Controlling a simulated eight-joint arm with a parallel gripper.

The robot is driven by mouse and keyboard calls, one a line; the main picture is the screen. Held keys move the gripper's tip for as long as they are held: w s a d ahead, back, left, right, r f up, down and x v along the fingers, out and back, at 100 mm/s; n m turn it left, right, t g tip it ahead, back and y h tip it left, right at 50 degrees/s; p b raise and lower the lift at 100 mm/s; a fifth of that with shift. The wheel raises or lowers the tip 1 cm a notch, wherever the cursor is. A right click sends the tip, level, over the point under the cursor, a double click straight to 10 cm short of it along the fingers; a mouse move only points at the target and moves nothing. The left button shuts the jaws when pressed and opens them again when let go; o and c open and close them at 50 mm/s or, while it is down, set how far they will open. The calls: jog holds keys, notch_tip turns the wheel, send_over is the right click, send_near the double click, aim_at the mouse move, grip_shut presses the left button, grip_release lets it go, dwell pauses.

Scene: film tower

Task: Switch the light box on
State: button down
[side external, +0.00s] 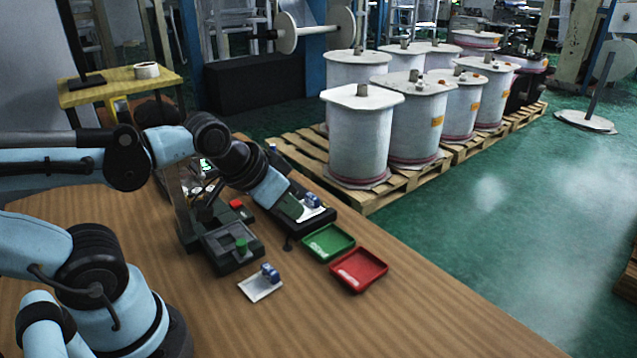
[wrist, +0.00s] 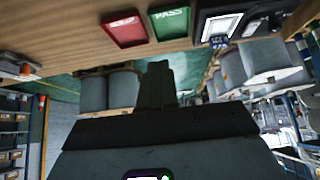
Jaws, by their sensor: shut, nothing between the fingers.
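The light box (side external: 322,224) is a dark, flat case on the far side of the table with a pale panel on top. It also shows upside down at the top right of the wrist view (wrist: 203,27), its panel white inside a black frame. I cannot tell whether the panel is lit. A small blue item (side external: 313,200) stands on it. My gripper (side external: 292,211) is shut and empty, close to the box's left side and partly hiding it in the side view. Its dark green fingers (wrist: 160,75) are together in the wrist view. No switch is clearly readable.
A green tray (side external: 328,242), marked PASS in the wrist view, and a red tray (side external: 360,268) lie beside the light box. A white card with a blue item (side external: 262,284) lies nearer. A dark fixture with a green knob (side external: 240,246) stands left. The front-right table is clear.

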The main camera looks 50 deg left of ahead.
jog(key=shift+r, duration=0.1)
jog(key=w+a+r+m+g, duration=0.2)
jog(key=w+a+m, duration=0.4)
jog(key=a+m, duration=0.3)
jog(key=w+a+r+m+g, duration=0.2)
jog(key=w+a+m+g, duration=0.3)
jog(key=w+a+m, duration=0.2)
jog(key=a+m, duration=0.2)
jog(key=shift+a+r, duration=0.35)
jog(key=shift+f, duration=0.1)
notch_tip(320, 180, down, 14)
jog(key=shift+r, duration=0.1)
dwell(0.4)
